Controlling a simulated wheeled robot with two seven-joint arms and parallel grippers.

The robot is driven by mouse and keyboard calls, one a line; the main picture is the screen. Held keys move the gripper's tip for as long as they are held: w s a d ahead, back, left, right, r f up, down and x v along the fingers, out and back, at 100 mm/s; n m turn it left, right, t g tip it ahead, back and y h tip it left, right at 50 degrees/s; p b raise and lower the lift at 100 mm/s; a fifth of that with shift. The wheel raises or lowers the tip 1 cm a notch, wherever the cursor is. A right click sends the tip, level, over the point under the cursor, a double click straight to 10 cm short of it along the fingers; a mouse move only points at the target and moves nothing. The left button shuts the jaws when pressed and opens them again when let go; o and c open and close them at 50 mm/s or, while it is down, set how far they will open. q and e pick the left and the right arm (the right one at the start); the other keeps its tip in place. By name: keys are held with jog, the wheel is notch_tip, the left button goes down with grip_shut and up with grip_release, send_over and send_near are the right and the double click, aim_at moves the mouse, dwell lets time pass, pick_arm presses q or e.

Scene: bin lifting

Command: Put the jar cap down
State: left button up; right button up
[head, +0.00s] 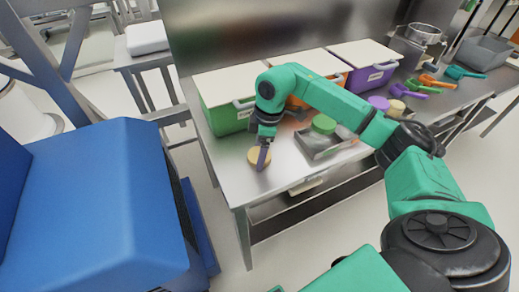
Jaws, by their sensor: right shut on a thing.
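A tan, round jar cap (254,160) is at my right gripper, over the near left part of the steel table. My right gripper (262,163) points down and is shut on the cap, its fingers covering part of it. I cannot tell whether the cap touches the table top or is held just above it. My left gripper is not in view.
Green (228,122), orange (292,102) and purple (368,80) bins with white lids stand along the back. A green disc (324,123) sits at a metal tray (318,146). Purple (379,102) and tan (396,106) discs and several scoops lie right. The front left corner is clear.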

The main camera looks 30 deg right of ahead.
jog(key=shift+f, duration=0.1)
jog(key=o, duration=1.1)
jog(key=shift+r, duration=0.3)
jog(key=r, duration=0.4)
jog(key=d+r, duration=0.1)
jog(key=r, duration=0.2)
jog(key=r+b, duration=0.1)
jog(key=r, duration=0.3)
jog(key=shift+s+d+r, duration=0.3)
jog(key=shift+s+r, duration=0.05)
jog(key=shift+s, duration=0.05)
